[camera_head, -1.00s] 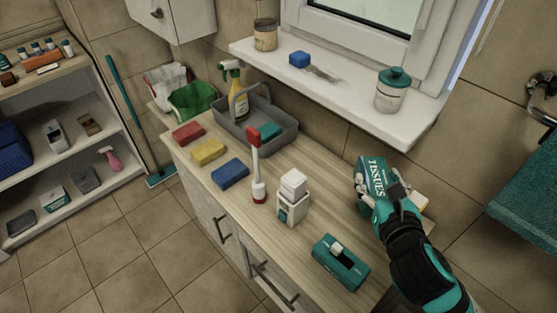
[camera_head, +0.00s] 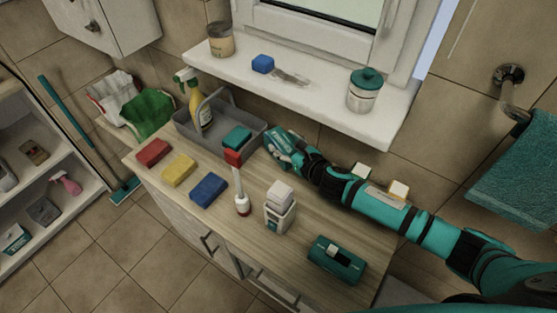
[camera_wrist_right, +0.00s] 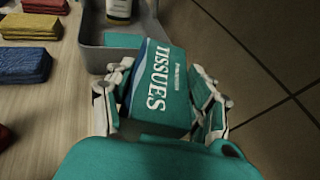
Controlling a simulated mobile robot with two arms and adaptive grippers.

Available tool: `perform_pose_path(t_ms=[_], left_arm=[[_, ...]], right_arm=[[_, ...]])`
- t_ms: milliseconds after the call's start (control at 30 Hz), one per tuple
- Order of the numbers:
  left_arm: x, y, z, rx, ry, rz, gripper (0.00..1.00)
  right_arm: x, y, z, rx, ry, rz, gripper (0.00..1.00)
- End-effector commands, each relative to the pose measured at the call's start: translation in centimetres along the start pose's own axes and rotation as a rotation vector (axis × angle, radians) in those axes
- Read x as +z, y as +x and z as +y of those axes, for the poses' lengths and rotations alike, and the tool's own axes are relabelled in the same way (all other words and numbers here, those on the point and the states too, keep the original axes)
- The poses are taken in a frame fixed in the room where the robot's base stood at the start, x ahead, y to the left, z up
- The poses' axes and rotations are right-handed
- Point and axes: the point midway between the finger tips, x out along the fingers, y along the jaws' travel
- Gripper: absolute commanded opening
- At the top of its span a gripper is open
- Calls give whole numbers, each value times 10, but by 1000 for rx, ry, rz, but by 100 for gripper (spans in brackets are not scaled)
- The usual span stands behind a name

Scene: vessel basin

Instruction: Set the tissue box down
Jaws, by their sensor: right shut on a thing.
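The teal and white tissue box (camera_wrist_right: 163,85), marked TISSUES, is held between the fingers of my right gripper (camera_wrist_right: 162,105) in the right wrist view. In the head view, my right gripper (camera_head: 284,150) is over the back of the wooden counter (camera_head: 238,238), beside the right end of the grey caddy (camera_head: 182,127). The tissue box (camera_head: 277,141) is mostly hidden by the hand there. In the wrist view its far end overlaps the caddy's near end. I cannot tell whether its underside touches the counter. My left gripper is not in view.
A red-topped brush (camera_head: 241,204), a white bottle (camera_head: 278,215) and a teal box (camera_head: 336,260) stand nearby. The windowsill (camera_head: 310,98) overhangs behind.

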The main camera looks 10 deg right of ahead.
Motion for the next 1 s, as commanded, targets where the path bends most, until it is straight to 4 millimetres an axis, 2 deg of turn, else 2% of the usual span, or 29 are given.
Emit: perform_pose_path(t_ms=[200, 400, 833, 867, 1000], left_arm=[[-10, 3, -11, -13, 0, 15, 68], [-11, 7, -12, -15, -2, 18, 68], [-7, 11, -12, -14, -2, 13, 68], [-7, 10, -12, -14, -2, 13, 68], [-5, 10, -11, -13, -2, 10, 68]], right_arm=[[-22, 7, 0, -1, 1, 0, 15], [-46, 14, 0, -2, 1, -1, 15], [-52, 16, 0, -2, -3, -2, 15], [-50, 16, -1, -2, -3, -2, 58], [-50, 16, -1, -2, -3, -1, 76]])
